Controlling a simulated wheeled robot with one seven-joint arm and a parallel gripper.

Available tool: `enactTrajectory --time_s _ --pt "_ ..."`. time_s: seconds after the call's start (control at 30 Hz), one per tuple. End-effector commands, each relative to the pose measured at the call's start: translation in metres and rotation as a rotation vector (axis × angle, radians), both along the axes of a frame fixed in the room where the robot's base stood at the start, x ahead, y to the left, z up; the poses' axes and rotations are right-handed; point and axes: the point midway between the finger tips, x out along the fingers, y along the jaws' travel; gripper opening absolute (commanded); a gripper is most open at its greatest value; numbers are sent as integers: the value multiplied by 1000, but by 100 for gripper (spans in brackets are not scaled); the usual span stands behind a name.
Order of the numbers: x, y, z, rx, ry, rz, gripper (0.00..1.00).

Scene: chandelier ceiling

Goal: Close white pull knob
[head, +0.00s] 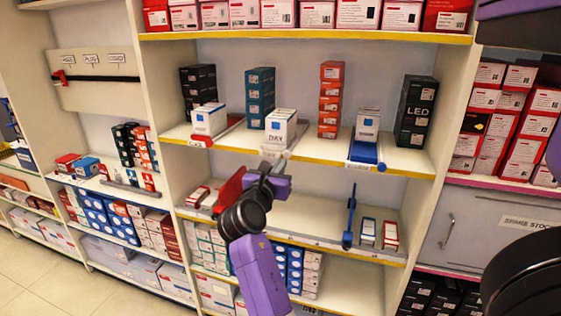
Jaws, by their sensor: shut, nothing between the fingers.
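On the middle shelf three small sliding trays each carry a white box. The middle tray is white, and its box (281,127) is marked DAY. Its white pull knob (284,155) seems to show at the tray's front, right at my gripper's tip; it is partly hidden. My gripper (272,164) is shut and empty, dark with purple arm parts behind it, just in front of the shelf edge below the DAY box. I cannot tell whether it touches the knob. The white tray's depth is hard to judge.
A red tray (219,135) lies to the left and a blue tray (366,154) with a blue knob (381,167) to the right. Tall box stacks stand behind. On the shelf below are a red piece (229,190) and an upright blue lever (350,216).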

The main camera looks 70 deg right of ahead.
Motion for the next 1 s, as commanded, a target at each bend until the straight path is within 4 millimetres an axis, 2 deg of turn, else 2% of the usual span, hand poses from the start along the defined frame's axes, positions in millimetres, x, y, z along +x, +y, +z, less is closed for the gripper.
enactTrajectory --time_s 0.6,0.77,1.0 --pt "-5 90 0 -2 0 3 0" --pt "-7 100 0 -1 1 1 0" --pt "-7 101 0 -1 0 1 0"
